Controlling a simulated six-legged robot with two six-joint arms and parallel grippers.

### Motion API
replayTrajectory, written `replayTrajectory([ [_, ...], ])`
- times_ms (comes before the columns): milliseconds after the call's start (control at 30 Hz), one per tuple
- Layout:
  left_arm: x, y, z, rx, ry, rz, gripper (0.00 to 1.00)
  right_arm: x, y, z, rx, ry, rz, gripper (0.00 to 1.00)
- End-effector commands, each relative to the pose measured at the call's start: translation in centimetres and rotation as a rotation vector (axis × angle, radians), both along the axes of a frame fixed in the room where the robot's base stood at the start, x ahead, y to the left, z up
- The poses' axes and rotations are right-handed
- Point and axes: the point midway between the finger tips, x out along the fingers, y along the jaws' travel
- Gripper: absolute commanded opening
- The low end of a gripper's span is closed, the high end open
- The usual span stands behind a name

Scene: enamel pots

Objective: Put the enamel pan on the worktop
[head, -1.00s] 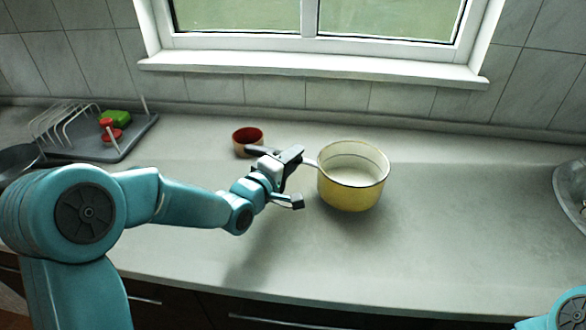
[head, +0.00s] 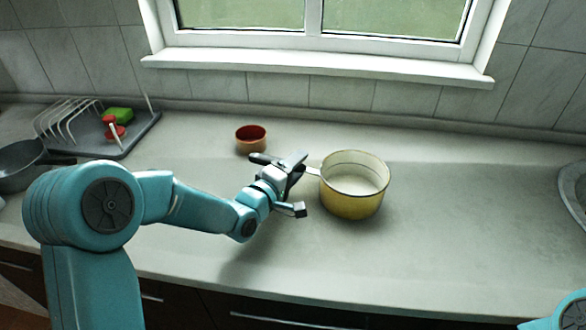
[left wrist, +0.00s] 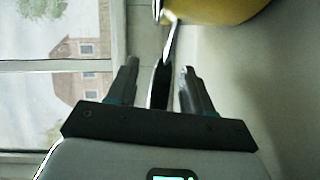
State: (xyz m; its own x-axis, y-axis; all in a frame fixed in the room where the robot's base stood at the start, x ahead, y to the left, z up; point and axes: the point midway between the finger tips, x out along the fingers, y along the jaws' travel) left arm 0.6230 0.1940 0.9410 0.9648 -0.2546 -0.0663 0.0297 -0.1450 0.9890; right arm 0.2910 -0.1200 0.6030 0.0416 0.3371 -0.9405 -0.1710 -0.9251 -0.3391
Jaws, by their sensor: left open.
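The enamel pan (head: 353,205), yellow outside and pale inside, stands upright on the worktop (head: 440,235) right of my left gripper. Its metal handle stem (head: 313,171) points left, and the dark grip (head: 262,159) shows beyond my gripper. My left gripper (head: 296,164) is open around the handle. In the left wrist view, the handle (left wrist: 160,80) runs between the two parted fingers (left wrist: 157,72), and part of the yellow pan (left wrist: 215,8) shows at the top. My right gripper is not in view.
A small red-brown bowl (head: 251,146) stands behind the handle. A dish rack tray (head: 135,142) with red and green items is at the back left, with a dark pan (head: 18,178) at the left edge. A sink (head: 572,195) is at right. The worktop between is clear.

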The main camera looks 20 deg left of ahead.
Motion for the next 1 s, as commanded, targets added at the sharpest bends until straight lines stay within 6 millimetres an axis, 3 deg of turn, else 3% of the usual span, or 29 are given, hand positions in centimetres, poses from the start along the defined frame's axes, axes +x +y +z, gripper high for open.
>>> replayTrajectory([
  [167,-1.6,0.5,0.2,0.001,0.001,0.001,0.51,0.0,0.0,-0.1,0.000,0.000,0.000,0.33],
  [400,-7.1,2.0,0.6,0.001,-0.001,0.003,0.51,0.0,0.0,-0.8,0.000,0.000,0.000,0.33],
  [600,-10.4,2.8,0.9,0.001,-0.001,0.002,0.51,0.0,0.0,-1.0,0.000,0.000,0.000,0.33],
  [1000,-11.6,3.1,1.0,0.000,0.000,0.000,0.51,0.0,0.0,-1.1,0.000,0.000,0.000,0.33],
])
